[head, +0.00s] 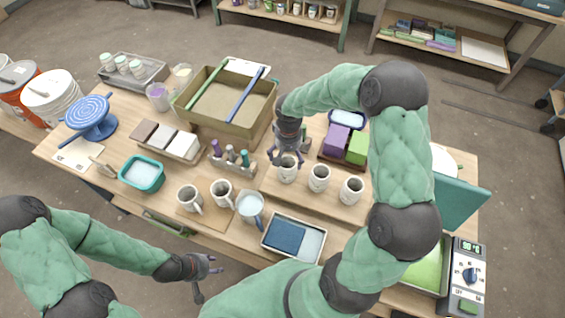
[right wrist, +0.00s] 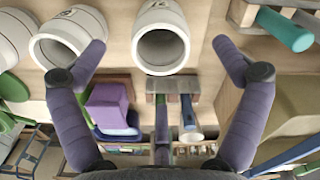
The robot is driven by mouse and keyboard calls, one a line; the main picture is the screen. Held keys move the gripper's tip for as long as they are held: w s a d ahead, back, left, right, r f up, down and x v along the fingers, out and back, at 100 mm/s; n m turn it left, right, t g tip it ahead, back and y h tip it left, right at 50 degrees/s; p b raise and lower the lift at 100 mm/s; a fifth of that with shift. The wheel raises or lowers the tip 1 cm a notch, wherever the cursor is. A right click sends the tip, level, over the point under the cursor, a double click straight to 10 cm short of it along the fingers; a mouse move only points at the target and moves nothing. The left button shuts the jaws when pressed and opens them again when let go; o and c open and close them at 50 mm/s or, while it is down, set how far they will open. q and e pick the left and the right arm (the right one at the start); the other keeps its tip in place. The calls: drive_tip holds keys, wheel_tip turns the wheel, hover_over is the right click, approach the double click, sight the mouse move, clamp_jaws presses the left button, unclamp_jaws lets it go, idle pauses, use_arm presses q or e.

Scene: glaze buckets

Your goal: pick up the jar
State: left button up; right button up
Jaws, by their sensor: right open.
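Three white jars stand in a row on the table: the left one (head: 286,172), the middle one (head: 319,178) and the right one (head: 351,190). My right gripper (head: 286,156) is open just above the left jar, its fingers pointing down. In the right wrist view a jar's open mouth (right wrist: 161,48) lies between the spread fingers of this gripper (right wrist: 160,47), with clear gaps on both sides. Another jar (right wrist: 68,38) is close beside the left finger there. My left gripper (head: 207,276) is open and empty off the table's front edge.
A cardboard bin (head: 210,127) and a tool holder (head: 233,166) stand left of the jars. Purple and green blocks (head: 337,138) lie behind them. Mugs (head: 190,198) and a blue tray (head: 292,238) are in front. A teal panel (head: 462,200) stands at right.

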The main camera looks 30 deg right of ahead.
wheel_tip(320, 180, down, 10)
drive_tip(key=shift+s+a+f+b, duration=0.1)
drive_tip(key=shift+a+b, duration=0.05)
drive_tip(key=shift+b, duration=0.5)
drive_tip(key=shift+s, duration=0.1)
drive_tip(key=c, duration=1.5)
